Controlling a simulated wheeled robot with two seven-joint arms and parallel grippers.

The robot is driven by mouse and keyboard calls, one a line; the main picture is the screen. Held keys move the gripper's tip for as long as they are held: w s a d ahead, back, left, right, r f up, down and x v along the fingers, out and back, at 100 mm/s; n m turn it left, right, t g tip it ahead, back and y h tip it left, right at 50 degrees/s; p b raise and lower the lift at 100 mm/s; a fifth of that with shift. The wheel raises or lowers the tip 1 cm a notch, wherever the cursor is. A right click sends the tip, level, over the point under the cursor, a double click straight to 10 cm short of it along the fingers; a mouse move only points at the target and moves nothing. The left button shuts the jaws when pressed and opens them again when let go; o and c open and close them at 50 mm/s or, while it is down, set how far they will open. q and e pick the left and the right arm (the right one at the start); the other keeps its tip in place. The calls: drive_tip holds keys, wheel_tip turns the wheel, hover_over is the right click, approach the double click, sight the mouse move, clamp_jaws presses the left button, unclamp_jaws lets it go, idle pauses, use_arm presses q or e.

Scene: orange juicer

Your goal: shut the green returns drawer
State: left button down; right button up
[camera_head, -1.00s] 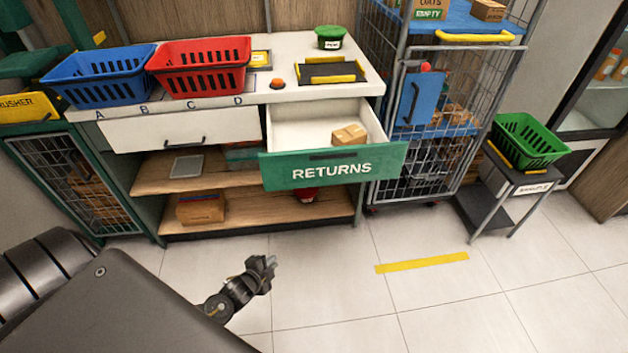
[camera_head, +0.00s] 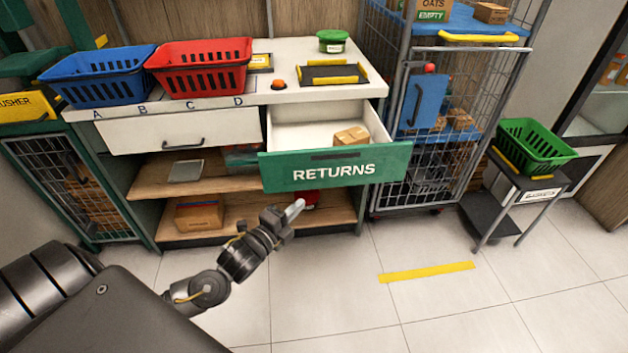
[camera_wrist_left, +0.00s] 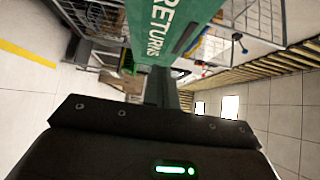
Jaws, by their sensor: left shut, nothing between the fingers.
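The green returns drawer (camera_head: 335,170) is pulled out from under the white counter, with its front labelled RETURNS. A small cardboard box (camera_head: 352,136) lies inside it. My left gripper (camera_head: 297,208) is shut and empty, just below and in front of the drawer front's lower left part in the head view. In the left wrist view the drawer front (camera_wrist_left: 165,30) shows close beyond the fingers (camera_wrist_left: 162,85). Whether the fingers touch it I cannot tell. My right gripper is not in view.
A blue basket (camera_head: 98,76) and a red basket (camera_head: 200,68) stand on the counter. A wire cage trolley (camera_head: 462,115) stands right of the drawer. A green basket (camera_head: 535,146) sits on a small stand further right. The floor in front is clear around a yellow strip (camera_head: 428,272).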

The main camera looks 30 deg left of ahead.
use_arm(q)
approach(323, 171)
drive_tip(key=w+d, duration=0.3)
drive_tip(key=shift+w+a+p, duration=0.15)
drive_tip(key=shift+w+a, duration=0.35)
drive_tip(key=shift+w, duration=0.15)
drive_tip(key=shift+w+a+p, duration=0.15)
drive_tip(key=shift+w+a, duration=0.35)
drive_tip(key=shift+w, duration=0.2)
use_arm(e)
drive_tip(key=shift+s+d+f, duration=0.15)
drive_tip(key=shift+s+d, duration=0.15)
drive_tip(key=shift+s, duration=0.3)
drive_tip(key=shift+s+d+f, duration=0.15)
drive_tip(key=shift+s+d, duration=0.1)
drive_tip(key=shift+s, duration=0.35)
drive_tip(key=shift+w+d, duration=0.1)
